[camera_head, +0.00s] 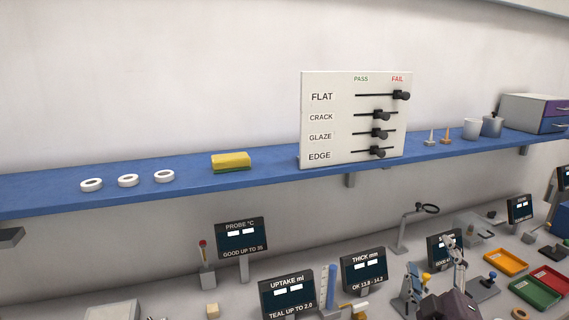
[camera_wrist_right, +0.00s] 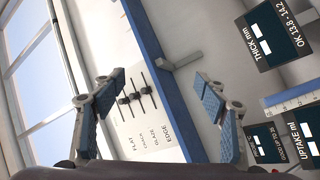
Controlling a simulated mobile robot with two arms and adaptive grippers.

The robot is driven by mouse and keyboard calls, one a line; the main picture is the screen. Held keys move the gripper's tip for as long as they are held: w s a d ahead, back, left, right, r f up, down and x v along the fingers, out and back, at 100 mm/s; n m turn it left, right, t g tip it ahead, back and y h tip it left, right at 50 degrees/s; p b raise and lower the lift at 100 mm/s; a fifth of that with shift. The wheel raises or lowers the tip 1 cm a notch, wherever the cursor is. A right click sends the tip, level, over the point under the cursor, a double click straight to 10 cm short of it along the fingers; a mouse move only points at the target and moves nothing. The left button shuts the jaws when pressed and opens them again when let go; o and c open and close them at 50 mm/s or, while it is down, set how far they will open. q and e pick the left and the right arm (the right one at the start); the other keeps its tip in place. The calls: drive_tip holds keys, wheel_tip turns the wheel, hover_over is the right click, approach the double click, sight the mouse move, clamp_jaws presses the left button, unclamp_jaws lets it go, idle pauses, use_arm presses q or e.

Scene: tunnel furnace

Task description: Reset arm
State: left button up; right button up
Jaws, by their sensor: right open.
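My right gripper (camera_head: 430,262) is at the lower right of the head view, above the bench, with its two fingers apart and nothing between them. In the right wrist view the same gripper (camera_wrist_right: 160,85) shows its blue-padded fingers spread wide, with the slider board (camera_wrist_right: 138,100) and blue shelf (camera_wrist_right: 165,90) beyond them. In the head view the white slider board (camera_head: 351,120) stands on the shelf. Its FLAT knob (camera_head: 402,95) is at the FAIL side; the CRACK, GLAZE and EDGE knobs sit near the middle. My left gripper is in neither view.
The blue shelf (camera_head: 270,174) holds white rings (camera_head: 128,181), a yellow sponge (camera_head: 230,161) and cups (camera_head: 472,129). Below stand the PROBE (camera_head: 242,238), UPTAKE (camera_head: 287,292) and THICK (camera_head: 363,269) displays, a magnifier stand (camera_head: 405,228), and a red tray (camera_head: 550,279) and green tray (camera_head: 535,293) at right.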

drive_tip(key=s+a+f+m+g+y, duration=0.1)
drive_tip(key=s+a+f+m+g, duration=0.15)
drive_tip(key=s+f+g, duration=0.6)
drive_tip(key=s+a+f+m+g, duration=0.1)
drive_tip(key=s+f+m, duration=0.35)
drive_tip(key=f, duration=0.95)
drive_tip(key=s+a+f+g+y, duration=0.2)
drive_tip(key=s+a+f+g, duration=0.15)
drive_tip(key=s, duration=0.65)
drive_tip(key=s+a+f+g+y, duration=0.1)
drive_tip(key=s+a+f+g, duration=0.3)
drive_tip(key=s, duration=0.6)
wheel_tip(320, 180, down, 28)
drive_tip(key=b, duration=0.3)
drive_tip(key=s+d+f+g+b, duration=0.1)
drive_tip(key=s+d+f, duration=0.2)
drive_tip(key=s+f, duration=1.5)
wheel_tip(320, 180, down, 2)
drive_tip(key=shift+s+f+b, duration=0.1)
drive_tip(key=shift+s+b, duration=0.15)
drive_tip(key=shift+b, duration=0.1)
